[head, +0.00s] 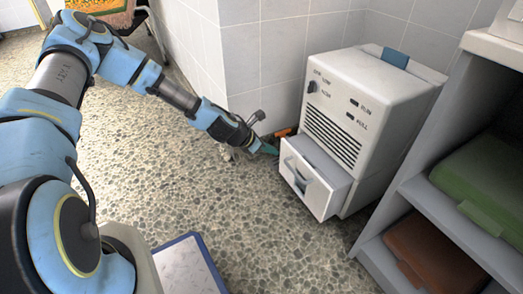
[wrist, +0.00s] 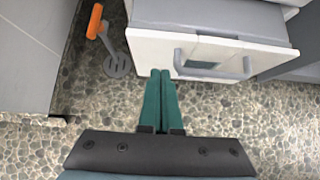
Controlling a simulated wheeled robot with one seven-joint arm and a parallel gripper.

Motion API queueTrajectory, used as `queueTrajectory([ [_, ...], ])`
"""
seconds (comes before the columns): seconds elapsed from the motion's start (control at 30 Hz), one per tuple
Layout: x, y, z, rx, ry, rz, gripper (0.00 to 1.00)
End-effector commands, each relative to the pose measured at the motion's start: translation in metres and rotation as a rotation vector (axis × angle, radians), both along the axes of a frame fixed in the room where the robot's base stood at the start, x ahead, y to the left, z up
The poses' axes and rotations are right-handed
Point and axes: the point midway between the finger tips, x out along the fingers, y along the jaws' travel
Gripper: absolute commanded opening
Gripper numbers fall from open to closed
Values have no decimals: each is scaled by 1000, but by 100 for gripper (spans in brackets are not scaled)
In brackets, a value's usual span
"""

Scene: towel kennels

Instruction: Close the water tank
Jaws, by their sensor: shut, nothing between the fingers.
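The water tank (head: 318,183) is a pale drawer with a grey handle, pulled out from the bottom of a white boxy appliance (head: 349,118). In the wrist view the tank's front (wrist: 150,55) faces me, with its handle (wrist: 213,66) to the right of my fingers. My gripper (head: 273,150) is near the tank's left front side in the head view. In the wrist view my gripper (wrist: 161,72) is shut and empty, its two green fingers together. The fingertips are close to the left part of the tank's front; I cannot tell whether they touch it.
A slotted grey tool with an orange handle (wrist: 95,22) is left of the tank. A grey shelf (head: 440,214) with green and brown folded items stands right of the appliance. A tiled wall (head: 264,60) is behind. A blue-edged mat (head: 206,257) lies in front; speckled floor is clear between.

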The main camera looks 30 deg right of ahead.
Motion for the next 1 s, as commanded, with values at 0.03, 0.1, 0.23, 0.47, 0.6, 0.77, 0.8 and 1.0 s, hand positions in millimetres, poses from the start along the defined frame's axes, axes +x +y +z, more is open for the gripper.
queueTrajectory([
  [0.03, -1, -9, -7, 0, -3, -3, 0],
  [0.1, -1, -20, -5, -1, -6, -3, 0],
  [0.23, -2, -34, -4, 0, -3, -1, 0],
  [0.47, -2, -42, -1, 0, -1, -1, 0],
  [0.6, -2, -42, -1, 0, 0, 0, 0],
  [0.77, -2, -45, -1, 0, -1, -1, 0],
  [0.8, -3, -50, 0, 0, -1, -1, 0],
  [1.0, -5, -84, 0, -1, -2, -1, 0],
])
